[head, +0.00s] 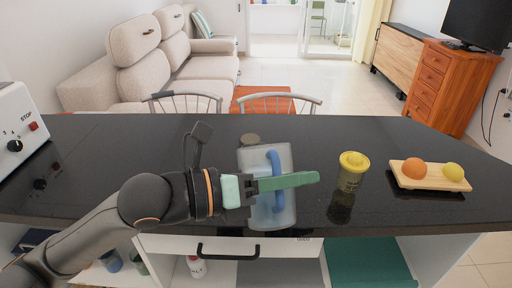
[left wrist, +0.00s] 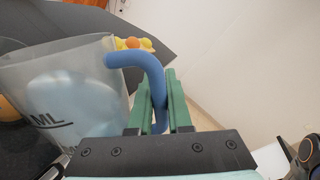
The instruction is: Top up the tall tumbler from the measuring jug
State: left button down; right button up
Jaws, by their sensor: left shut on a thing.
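The measuring jug (head: 284,158) is clear with a blue handle (head: 276,163) and stands out over the counter near its front edge. In the left wrist view the jug (left wrist: 85,72) looks tilted, with dark ML lettering and something pale blue inside. My left gripper (head: 290,182), with green fingers, is shut on the blue handle; its fingers also show in the left wrist view (left wrist: 160,105). I cannot tell whether the jug's base touches the counter. My right gripper is out of view.
A wooden board (head: 430,181) with an orange fruit (head: 413,168) and a yellow fruit (head: 454,172) lies at the right. A small brown round thing (head: 250,138) is behind the jug. A white appliance (head: 18,125) stands far left. The dark counter (head: 345,130) is clear behind the tumbler.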

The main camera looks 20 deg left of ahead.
aim_at(279, 160)
pick_arm(q)
jog(key=shift+r, duration=0.25)
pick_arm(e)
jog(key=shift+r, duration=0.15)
pick_arm(q)
jog(key=shift+w+a+r+p, duration=0.1)
jog(key=shift+w+r+p, duration=0.1)
jog(key=shift+p, duration=0.15)
jog(key=shift+r+n, duration=0.1)
jog(key=shift+n, duration=0.2)
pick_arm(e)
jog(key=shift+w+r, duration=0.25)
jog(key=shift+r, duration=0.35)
pick_arm(q)
jog(key=shift+r+p, duration=0.1)
jog(key=shift+p, duration=0.2)
jog(key=shift+w+r, duration=0.1)
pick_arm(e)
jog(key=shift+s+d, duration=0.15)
pick_arm(q)
jog(key=shift+w+a+r+n+p, duration=0.15)
jog(key=shift+r+n+p, duration=0.15)
jog(key=shift+p, duration=0.25)
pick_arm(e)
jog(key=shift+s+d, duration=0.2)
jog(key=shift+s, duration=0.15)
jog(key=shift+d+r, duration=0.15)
